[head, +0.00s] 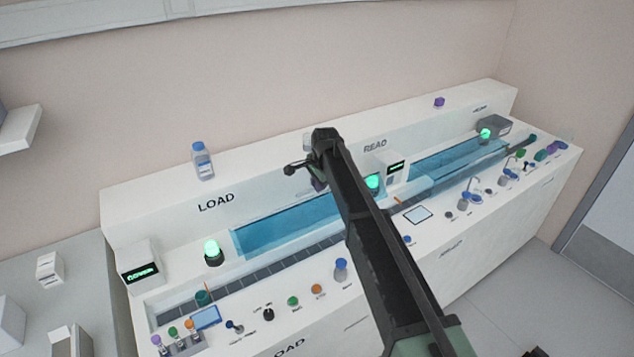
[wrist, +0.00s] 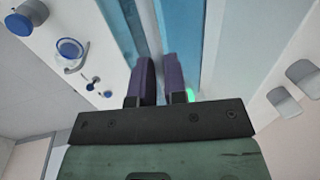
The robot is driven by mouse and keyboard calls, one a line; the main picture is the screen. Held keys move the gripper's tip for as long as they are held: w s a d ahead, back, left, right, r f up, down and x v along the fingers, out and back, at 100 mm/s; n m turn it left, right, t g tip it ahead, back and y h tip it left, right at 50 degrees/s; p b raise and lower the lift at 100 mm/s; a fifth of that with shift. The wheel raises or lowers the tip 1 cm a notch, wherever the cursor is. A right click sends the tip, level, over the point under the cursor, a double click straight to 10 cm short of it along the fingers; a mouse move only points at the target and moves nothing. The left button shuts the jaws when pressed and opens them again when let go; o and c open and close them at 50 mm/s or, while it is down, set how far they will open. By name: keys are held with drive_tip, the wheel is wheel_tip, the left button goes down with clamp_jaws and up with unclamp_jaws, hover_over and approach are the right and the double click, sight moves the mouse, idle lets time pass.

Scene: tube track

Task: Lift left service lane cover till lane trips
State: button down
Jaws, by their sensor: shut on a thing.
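The left service lane cover (head: 285,226) is a long translucent blue panel along the lane under the LOAD lettering. It looks nearly flat, but its right end is hidden behind my arm. My gripper (head: 318,184) is partly hidden by my own wrist and sits at the cover's right part. In the wrist view its purple fingers (wrist: 161,78) stand close together with a thin strip between them. They are shut on what looks like the cover's edge; the contact itself is not clear. A blue panel (wrist: 211,35) lies beside the fingers there. The left lane lamp (head: 212,250) glows green.
A second blue cover (head: 460,158) lies to the right, with a green lamp (head: 485,133) near it. Another green lamp (head: 372,181) is beside my arm. A blue-capped bottle (head: 202,161) stands on the back ledge. Knobs, buttons and a tube rack (head: 180,345) line the front.

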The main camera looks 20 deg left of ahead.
drive_tip(key=c, duration=1.2)
unclamp_jaws()
drive_tip(key=shift+o, duration=0.2)
wheel_tip(320, 180, up, 11)
drive_tip(key=s+d+p, duration=0.1)
drive_tip(key=p, duration=0.9)
drive_tip(key=shift+s+d+f+p, duration=0.15)
drive_tip(key=shift+d+f+p, duration=0.05)
drive_tip(key=shift+d+p, duration=0.15)
